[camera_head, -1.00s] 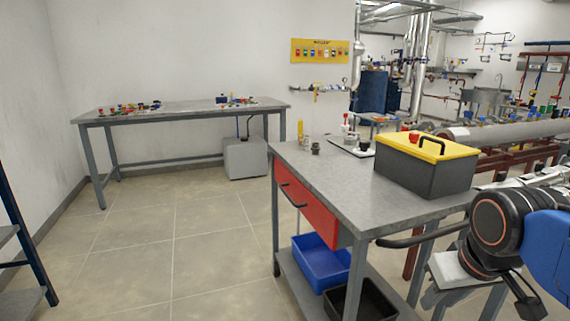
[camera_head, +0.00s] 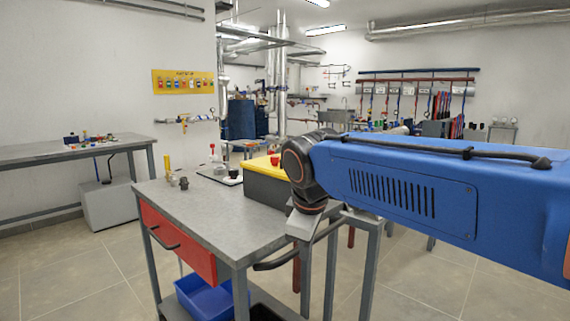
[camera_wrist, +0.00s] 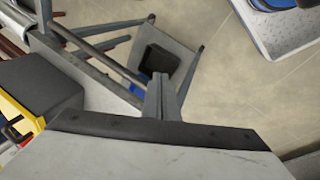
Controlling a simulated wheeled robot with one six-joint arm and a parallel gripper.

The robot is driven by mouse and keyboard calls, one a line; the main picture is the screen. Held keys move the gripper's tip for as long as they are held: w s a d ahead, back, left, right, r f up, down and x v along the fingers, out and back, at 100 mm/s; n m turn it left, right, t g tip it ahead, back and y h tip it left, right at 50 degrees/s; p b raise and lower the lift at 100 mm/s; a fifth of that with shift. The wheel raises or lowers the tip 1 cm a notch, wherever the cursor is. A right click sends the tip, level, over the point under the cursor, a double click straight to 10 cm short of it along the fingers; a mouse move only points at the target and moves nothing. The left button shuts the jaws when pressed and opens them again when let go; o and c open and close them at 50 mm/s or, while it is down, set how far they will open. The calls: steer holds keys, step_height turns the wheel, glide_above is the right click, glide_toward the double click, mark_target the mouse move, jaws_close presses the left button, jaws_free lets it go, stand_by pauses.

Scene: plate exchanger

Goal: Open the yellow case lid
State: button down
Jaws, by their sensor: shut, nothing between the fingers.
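The case has a dark grey body (camera_head: 264,190) and a yellow lid (camera_head: 256,165). It stands on the grey workbench (camera_head: 203,218) in the head view, its right part hidden behind my arm. The lid looks shut. In the wrist view the dark body (camera_wrist: 42,84) and part of the yellow lid (camera_wrist: 14,112), with a dark handle (camera_wrist: 12,133), show at the left edge. My gripper (camera_wrist: 163,92) is shut and empty in the wrist view, apart from the case and off to its side. In the head view I cannot make out its fingers.
A red object (camera_head: 275,160) shows at the lid's top. Small fittings (camera_head: 176,180) and a white tray (camera_head: 220,174) are on the bench. A red drawer (camera_head: 176,243) and a blue bin (camera_head: 206,298) are below. The bench's front left is clear.

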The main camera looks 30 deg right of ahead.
steer(key=w+d+r+n+h, duration=0.25)
steer(key=w+r+n, duration=0.45)
steer(key=w+r, duration=0.55)
steer(key=n+g+h, duration=0.1)
steer(key=n+h, duration=0.2)
steer(key=n, duration=0.4)
glide_toward(287, 174)
step_height(287, 174, up, 4)
steer(key=shift+y, duration=0.25)
steer(key=x, duration=1)
steer(key=shift+d+r, duration=0.15)
steer(key=shift+r+g, duration=0.15)
steer(key=shift+g, duration=0.15)
